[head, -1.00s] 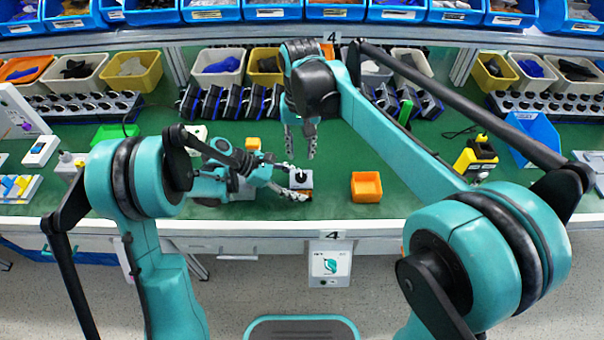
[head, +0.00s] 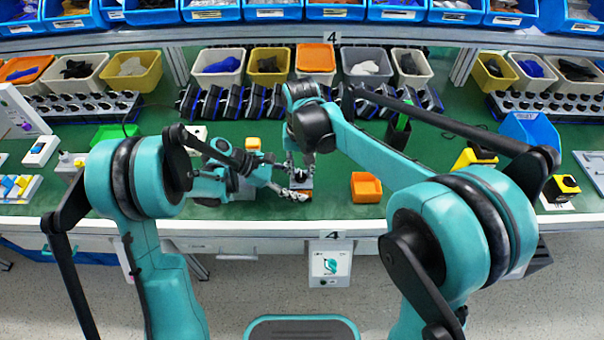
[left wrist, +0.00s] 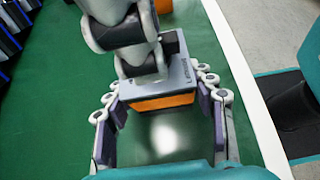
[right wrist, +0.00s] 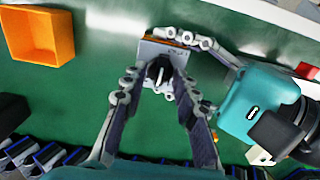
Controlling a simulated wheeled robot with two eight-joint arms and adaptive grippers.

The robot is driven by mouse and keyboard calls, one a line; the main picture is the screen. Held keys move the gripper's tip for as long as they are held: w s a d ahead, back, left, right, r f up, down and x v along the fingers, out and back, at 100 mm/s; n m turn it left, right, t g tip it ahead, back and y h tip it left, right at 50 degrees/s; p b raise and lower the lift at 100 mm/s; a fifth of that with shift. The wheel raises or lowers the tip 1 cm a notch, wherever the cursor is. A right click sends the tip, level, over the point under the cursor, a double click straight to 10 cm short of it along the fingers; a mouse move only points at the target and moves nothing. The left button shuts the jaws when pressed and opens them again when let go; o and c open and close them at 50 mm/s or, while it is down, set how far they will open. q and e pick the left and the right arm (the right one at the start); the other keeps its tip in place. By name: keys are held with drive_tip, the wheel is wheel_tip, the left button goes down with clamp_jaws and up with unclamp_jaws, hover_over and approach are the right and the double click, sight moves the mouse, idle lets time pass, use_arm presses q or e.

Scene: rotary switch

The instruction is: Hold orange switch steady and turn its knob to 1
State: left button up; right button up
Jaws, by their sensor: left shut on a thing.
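The orange switch (left wrist: 165,102) has an orange base, a grey top plate and a black knob (right wrist: 158,72). It sits at the front middle of the green table, and its grey top shows in the head view (head: 301,182). My left gripper (left wrist: 163,92) is shut on the sides of the switch, one finger on each side. My right gripper (right wrist: 157,88) points down over the switch, its fingers open on either side of the knob. I cannot tell whether they touch it. The number the knob points to is too small to read.
An orange bin (head: 366,187) stands to the right of the switch and a small yellow block (head: 253,143) behind it to the left. A row of dark devices (head: 230,103) lines the back. Green table is clear between the bin and the yellow-black device (head: 474,158).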

sight(301, 173)
clamp_jaws()
drive_tip(key=n, duration=0.4)
drive_tip(key=shift+n, duration=0.4)
drive_tip(key=n, duration=0.3)
drive_tip(key=shift+n, duration=0.3)
drive_tip(key=shift+o, duration=0.2)
unclamp_jaws()
drive_tip(key=shift+r, duration=2.5)
